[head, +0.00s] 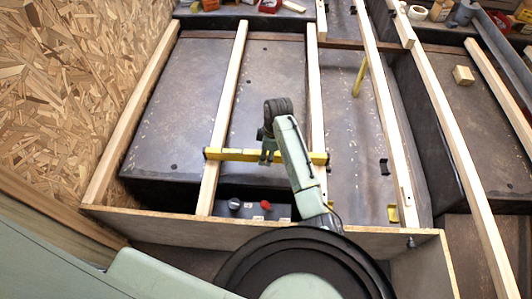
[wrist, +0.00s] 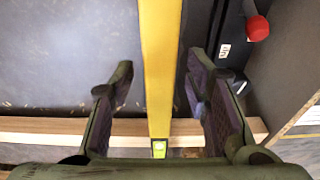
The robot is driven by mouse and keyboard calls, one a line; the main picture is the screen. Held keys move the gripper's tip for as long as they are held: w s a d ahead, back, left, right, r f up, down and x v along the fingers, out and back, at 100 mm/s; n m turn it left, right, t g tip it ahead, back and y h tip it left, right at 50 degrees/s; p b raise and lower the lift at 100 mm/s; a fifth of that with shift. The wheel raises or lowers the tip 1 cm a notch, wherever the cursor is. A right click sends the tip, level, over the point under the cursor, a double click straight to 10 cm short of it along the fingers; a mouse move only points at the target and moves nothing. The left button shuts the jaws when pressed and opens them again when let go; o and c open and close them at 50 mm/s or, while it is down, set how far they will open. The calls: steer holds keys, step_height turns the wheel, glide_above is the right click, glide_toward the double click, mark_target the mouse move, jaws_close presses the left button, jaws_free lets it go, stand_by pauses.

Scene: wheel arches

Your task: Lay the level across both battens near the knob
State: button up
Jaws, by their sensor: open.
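The yellow level (head: 240,155) lies crosswise over the left batten (head: 226,105) and the right batten (head: 315,95), its ends reaching just past both. It appears to rest on them. The red knob (head: 265,205) is on a dark box below and in front of the level; it also shows in the wrist view (wrist: 257,28). My gripper (head: 268,154) is over the level's middle. In the wrist view the open fingers (wrist: 158,80) stand on either side of the level (wrist: 160,60), with gaps on both sides. One batten (wrist: 60,130) passes beneath the level's near end.
A plywood edge (head: 170,222) runs along the front, and a chipboard wall (head: 60,80) stands at the left. Another batten (head: 385,110) is to the right. A yellow bar (head: 360,76) stands farther back. Small items, including a wooden block (head: 463,75), lie at the right.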

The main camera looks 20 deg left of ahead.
step_height(320, 180, up, 12)
steer(key=d, duration=0.1)
steer(key=shift+w+d, duration=0.3)
steer(key=shift+d, duration=0.05)
